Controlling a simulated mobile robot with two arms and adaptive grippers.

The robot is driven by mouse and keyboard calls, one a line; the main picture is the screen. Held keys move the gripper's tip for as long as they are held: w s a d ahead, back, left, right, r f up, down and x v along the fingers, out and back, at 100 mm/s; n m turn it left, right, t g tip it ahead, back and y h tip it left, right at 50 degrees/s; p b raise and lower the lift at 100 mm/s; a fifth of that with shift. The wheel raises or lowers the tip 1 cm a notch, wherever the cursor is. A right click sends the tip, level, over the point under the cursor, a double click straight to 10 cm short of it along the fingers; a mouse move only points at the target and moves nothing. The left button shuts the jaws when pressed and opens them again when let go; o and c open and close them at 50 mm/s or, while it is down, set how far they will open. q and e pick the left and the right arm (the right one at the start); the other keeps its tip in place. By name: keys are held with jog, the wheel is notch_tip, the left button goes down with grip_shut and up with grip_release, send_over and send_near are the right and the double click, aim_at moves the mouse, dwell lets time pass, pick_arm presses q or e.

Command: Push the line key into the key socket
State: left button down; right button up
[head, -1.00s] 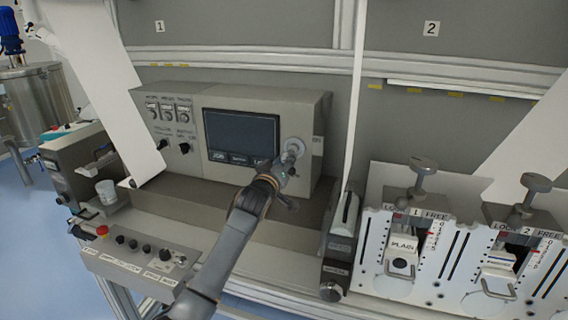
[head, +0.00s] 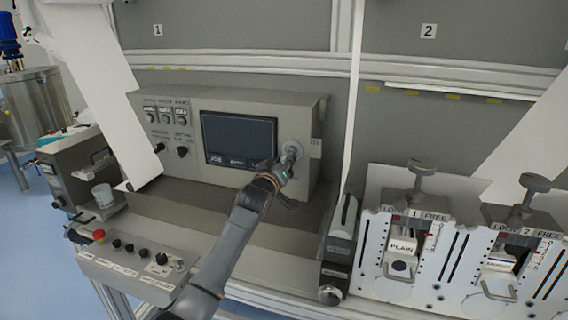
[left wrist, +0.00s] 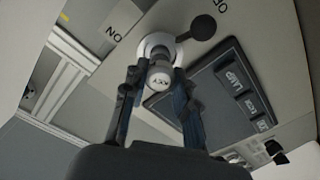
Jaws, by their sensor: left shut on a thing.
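My left gripper (head: 286,166) is at the right end of the grey control box's front, at the round key socket (head: 293,146). In the left wrist view the gripper (left wrist: 158,86) is shut on the line key (left wrist: 161,80), whose pale round head carries lettering. The key lines up with the white ring of the socket (left wrist: 152,42), right in front of it. The fingers and the key's head hide the shaft, so I cannot tell how deep it sits. My right gripper is not in view.
The control box (head: 310,112) has a dark screen (head: 238,138) left of the socket, with knobs further left. A panel with a red button (head: 99,235) stands at front left. Two white slotted units, including the PLAIN one (head: 402,246), stand at right.

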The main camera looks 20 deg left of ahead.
pick_arm(q)
jog(key=shift+w, duration=0.2)
jog(key=c, duration=1)
grip_release()
jog(key=shift+s, duration=0.1)
jog(key=s, duration=1.2)
jog(key=shift+a, duration=0.15)
jog(key=shift+w, duration=0.1)
